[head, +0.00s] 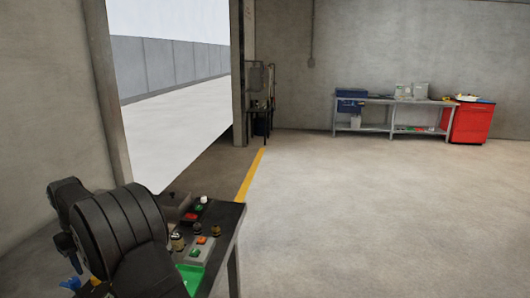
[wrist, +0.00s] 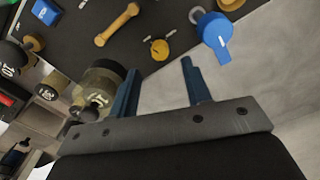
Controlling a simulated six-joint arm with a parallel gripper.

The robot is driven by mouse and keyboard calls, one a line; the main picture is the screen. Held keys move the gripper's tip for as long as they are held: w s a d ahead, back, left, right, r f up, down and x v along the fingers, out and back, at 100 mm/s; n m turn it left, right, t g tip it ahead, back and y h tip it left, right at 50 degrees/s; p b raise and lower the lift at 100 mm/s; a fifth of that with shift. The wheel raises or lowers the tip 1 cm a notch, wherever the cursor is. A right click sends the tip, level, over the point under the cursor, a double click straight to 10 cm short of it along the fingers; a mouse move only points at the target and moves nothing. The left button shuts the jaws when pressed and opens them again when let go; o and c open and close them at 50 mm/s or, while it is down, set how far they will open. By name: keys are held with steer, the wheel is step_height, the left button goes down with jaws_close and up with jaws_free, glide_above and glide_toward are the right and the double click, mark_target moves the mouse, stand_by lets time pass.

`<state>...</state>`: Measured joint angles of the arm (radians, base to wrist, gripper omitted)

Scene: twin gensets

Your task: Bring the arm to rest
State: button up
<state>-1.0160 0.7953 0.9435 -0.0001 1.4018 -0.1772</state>
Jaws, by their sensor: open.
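My gripper (wrist: 158,88) shows in the wrist view as two blue fingers standing well apart on a grey bar. It is open, with nothing held between the fingers. It is over the edge of a dark bench top (wrist: 85,45), with pale floor behind the fingers. A round brass-coloured part (wrist: 103,82) with a marked dark face appears beside the left finger; I cannot tell whether they touch. In the head view my black arm is folded at the lower left, in front of the bench (head: 226,222). The fingers cannot be made out clearly there.
The wrist view shows a blue-handled part (wrist: 215,35), a brass bar (wrist: 116,25) and a small brass disc (wrist: 159,48). In the head view, button boxes (head: 201,246) and a green tray (head: 190,277) are on the bench. Open floor (head: 370,220) lies right; a red cabinet (head: 470,124) stands far back.

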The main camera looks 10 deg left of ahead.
step_height(320, 180, up, 12)
step_height(320, 180, down, 17)
steer(key=shift+r, duration=0.1)
steer(key=shift+f, duration=0.3)
steer(key=m, duration=0.4)
steer(key=shift+r, duration=0.1)
steer(key=m, duration=0.4)
steer(key=shift+m, duration=0.4)
steer(key=m, duration=0.3)
steer(key=shift+m, duration=2.4)
steer(key=shift+o, duration=0.3)
